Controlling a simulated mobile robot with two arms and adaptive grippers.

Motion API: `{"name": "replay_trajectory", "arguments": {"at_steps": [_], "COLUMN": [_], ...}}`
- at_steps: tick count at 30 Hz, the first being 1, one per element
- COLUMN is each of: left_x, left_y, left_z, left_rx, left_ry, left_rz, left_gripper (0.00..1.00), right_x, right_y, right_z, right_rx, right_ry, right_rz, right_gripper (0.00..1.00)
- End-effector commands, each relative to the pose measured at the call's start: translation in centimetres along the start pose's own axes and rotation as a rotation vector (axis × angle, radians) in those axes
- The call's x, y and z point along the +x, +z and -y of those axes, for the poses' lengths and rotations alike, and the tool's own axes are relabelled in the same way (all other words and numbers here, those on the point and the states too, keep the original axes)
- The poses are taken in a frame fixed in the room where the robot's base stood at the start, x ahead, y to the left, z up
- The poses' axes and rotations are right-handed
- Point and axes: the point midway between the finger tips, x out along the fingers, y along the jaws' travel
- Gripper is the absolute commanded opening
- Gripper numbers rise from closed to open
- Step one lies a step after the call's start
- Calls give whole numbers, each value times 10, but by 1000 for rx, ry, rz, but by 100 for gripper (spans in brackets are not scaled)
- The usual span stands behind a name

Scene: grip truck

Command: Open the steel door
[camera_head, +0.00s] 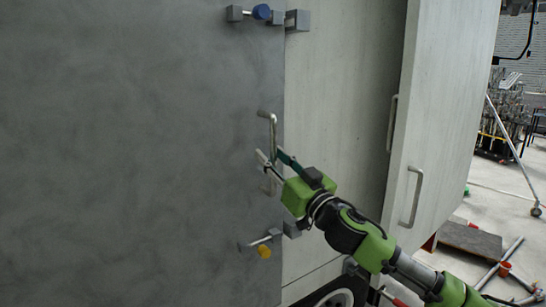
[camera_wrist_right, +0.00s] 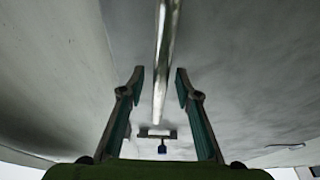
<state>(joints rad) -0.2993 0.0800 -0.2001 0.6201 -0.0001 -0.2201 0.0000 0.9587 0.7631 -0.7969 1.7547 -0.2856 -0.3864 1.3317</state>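The steel door (camera_head: 130,150) is a large grey panel filling the left of the head view. A metal bar handle (camera_head: 272,128) stands upright near its right edge. My right gripper (camera_head: 271,160) is at the handle's middle, coming from the lower right. In the right wrist view my right gripper (camera_wrist_right: 160,78) is open, with the handle (camera_wrist_right: 161,70) running between its fingers and a gap showing on both sides. The door looks shut, its edge lying along the pale panel. My left gripper is not in view.
A blue-knobbed latch (camera_head: 262,12) sits above the handle and a yellow-knobbed one (camera_head: 264,252) below. Right of the steel door is a pale panel (camera_head: 335,90), then a pale door (camera_head: 445,100) standing ajar with its own handle (camera_head: 413,197).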

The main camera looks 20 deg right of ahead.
Motion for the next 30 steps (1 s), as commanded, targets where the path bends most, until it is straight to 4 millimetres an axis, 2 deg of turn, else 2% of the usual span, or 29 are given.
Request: {"name": "replay_trajectory", "arguments": {"at_steps": [4, 7, 8, 16, 30], "left_x": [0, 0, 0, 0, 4], "left_y": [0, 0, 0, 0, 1], "left_z": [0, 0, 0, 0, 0], "left_rx": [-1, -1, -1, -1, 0], "left_ry": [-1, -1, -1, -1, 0], "left_rz": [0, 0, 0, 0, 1], "left_gripper": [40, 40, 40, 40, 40], "right_x": [0, 0, 0, -5, -50], "right_y": [0, 0, 0, -1, -13], "right_z": [0, 0, 0, 0, 6], "right_rx": [0, 0, 0, 1, 2], "right_ry": [0, 0, 0, 0, -1], "right_rz": [0, 0, 0, 0, 2], "right_gripper": [28, 2, 0, 0, 0]}}
